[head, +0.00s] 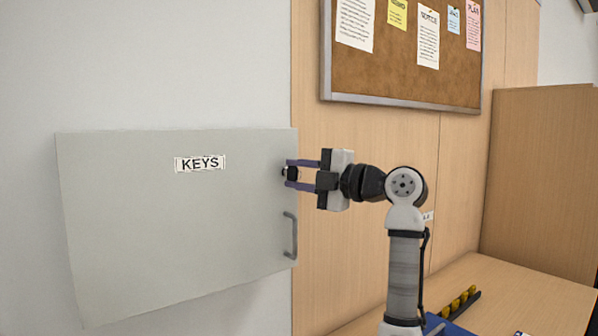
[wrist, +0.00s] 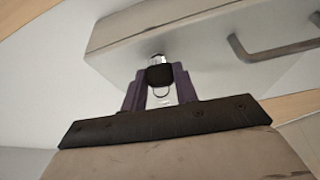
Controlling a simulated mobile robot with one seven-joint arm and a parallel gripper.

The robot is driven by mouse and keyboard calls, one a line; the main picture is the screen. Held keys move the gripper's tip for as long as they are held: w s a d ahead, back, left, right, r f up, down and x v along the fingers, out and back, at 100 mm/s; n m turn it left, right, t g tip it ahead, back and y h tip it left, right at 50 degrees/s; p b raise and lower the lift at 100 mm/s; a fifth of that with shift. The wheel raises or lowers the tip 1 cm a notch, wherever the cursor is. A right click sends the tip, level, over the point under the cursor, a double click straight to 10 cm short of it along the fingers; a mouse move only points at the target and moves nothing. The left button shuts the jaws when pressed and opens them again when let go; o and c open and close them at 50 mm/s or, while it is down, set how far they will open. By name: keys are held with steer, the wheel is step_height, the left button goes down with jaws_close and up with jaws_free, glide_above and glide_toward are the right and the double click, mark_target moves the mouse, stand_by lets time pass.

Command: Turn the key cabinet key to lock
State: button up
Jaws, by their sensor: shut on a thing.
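The grey key cabinet (head: 170,235) with a "KEYS" label hangs on the wall at the left of the head view, its door flush with the body as far as I can see. Its curved handle (head: 290,235) is at the lower right of the door. My gripper (head: 290,174) is at the door's upper right edge, above the handle, with purple fingers. In the wrist view, my gripper (wrist: 160,85) is shut on the black head of the key (wrist: 160,75), which sits at a silver lock in the door. The fingers hide part of the key, so its exact angle is unclear.
A cork notice board (head: 400,75) with several papers hangs above on the wood panel. A wooden desk (head: 530,295) is at the lower right, with a dark tray of yellow pieces (head: 460,301) on it. A wood partition (head: 540,180) stands at the right.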

steer(key=shift+n, duration=0.6)
steer(key=o, duration=1)
steer(key=b+v, duration=0.1)
steer(key=v, duration=0.8)
steer(key=b+v, duration=0.1)
steer(key=v, duration=0.4)
steer(key=shift+r+b, duration=0.35)
